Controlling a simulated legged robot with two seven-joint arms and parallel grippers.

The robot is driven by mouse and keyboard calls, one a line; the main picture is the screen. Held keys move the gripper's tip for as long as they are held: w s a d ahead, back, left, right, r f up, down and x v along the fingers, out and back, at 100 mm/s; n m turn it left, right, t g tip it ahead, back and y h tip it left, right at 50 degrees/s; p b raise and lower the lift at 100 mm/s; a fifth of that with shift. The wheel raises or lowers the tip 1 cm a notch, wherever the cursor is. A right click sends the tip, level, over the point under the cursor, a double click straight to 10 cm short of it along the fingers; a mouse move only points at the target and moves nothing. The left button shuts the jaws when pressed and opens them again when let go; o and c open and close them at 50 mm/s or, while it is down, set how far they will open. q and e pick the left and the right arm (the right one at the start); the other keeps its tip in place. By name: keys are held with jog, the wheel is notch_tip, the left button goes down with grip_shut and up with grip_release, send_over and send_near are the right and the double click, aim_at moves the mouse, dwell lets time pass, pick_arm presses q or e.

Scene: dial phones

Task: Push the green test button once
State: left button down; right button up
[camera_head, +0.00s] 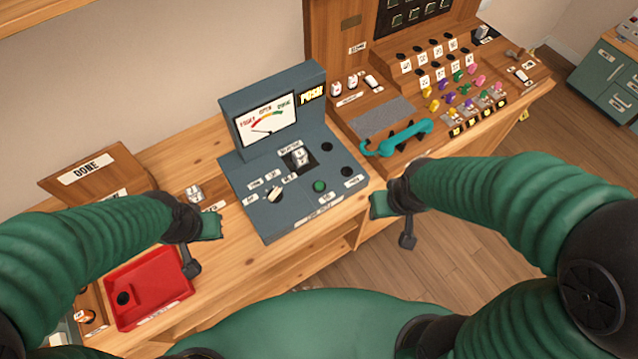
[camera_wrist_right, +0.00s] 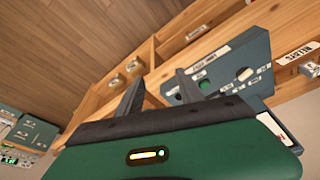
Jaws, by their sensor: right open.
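The green test button (camera_head: 320,186) is a small round button on the sloped top of a blue-grey test unit (camera_head: 252,216). It also shows in the right wrist view (camera_wrist_right: 205,84), beyond my right finger. My right gripper (camera_head: 390,222) is right of the test unit, apart from the button. In the right wrist view its two dark fingers (camera_wrist_right: 160,90) are spread with nothing between them. My left gripper (camera_head: 200,245) is left of the unit, above the bench near a red tray; its fingers are too unclear to judge.
The unit has a dial meter (camera_head: 268,128) and a lit "PUSH" sign (camera_head: 312,93). A teal handset (camera_head: 398,138) lies on the wooden switchboard at right. The red tray (camera_head: 148,287) and a wooden "DONE" box (camera_head: 97,172) are at left.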

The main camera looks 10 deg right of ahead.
grip_shut()
dwell(1.4)
